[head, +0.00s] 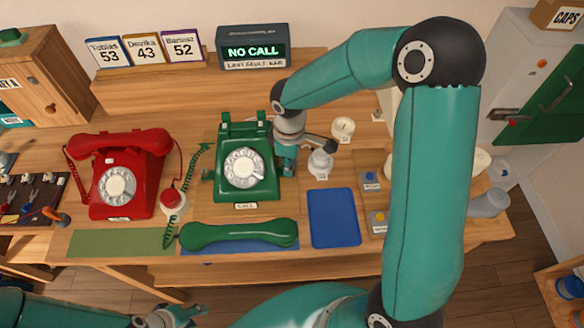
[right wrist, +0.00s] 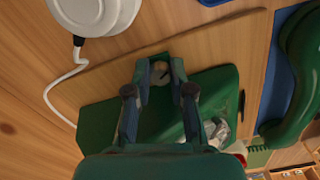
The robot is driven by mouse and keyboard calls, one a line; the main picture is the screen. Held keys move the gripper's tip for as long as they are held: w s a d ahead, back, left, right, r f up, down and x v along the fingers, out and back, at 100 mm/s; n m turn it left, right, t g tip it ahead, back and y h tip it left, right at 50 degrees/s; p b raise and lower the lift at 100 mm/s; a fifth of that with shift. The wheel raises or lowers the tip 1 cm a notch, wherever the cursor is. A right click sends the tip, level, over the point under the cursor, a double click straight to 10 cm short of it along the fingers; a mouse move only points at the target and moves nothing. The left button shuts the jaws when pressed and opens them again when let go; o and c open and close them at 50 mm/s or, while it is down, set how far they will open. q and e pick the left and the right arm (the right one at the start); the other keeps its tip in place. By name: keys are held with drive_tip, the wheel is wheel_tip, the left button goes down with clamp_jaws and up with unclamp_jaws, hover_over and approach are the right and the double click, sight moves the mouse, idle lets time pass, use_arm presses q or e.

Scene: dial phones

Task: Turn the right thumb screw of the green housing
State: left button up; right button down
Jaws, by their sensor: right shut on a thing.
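The green housing (head: 232,188) is the body of the green dial phone, standing at the middle of the table with its white dial (head: 244,168) facing up. Its receiver is off. My right gripper (head: 287,168) is at the housing's right side. In the right wrist view its two fingers (right wrist: 160,80) are closed about the small right thumb screw (right wrist: 160,71), which is mostly hidden between them. The housing's green side (right wrist: 218,88) shows behind the fingers. My left gripper (head: 188,315) is at the bottom left, away from the phone; its finger gap is unclear.
The green receiver (head: 240,234) lies in front of the phone. A red phone (head: 130,180) stands to the left. A white round object (head: 320,164) stands close to the right of my right gripper. A blue mat (head: 334,218) is bare. A display (head: 253,52) reads NO CALL.

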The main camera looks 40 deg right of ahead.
drive_tip(key=shift+a+m+b, duration=0.15)
drive_tip(key=shift+m+b, duration=0.85)
drive_tip(key=shift+m, duration=0.5)
drive_tip(key=c, duration=1)
unclamp_jaws()
drive_tip(key=shift+w+r, duration=0.1)
drive_tip(key=shift+r, duration=3.85)
